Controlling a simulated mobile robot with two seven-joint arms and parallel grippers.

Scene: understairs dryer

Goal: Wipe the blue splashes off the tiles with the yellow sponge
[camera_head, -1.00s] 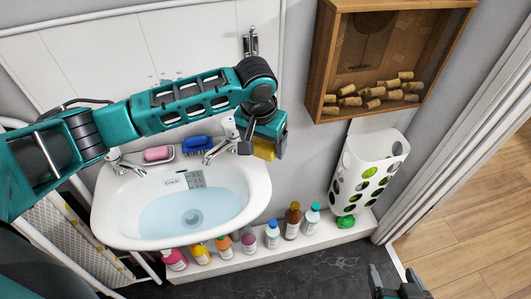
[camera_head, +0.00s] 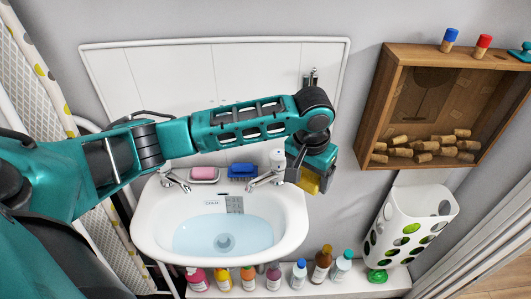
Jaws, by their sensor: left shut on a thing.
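The white tiles (camera_head: 205,70) form a framed panel on the wall behind the basin. I see no blue splashes on the bare part of them; my left arm hides a band across their lower part. My left gripper (camera_head: 307,172) points down at the right of the basin's taps, beyond the panel's lower right corner. It is shut on the yellow sponge (camera_head: 310,182), which shows below the jaws, apart from the tiles. My right gripper is not in view.
The washbasin (camera_head: 150,222) holds bluish water. A pink soap (camera_head: 204,173) and a blue brush (camera_head: 242,170) lie behind it. Several bottles (camera_head: 321,264) stand on a ledge below. A wooden cork box (camera_head: 395,105) and a white holed bin (camera_head: 410,225) are at the right.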

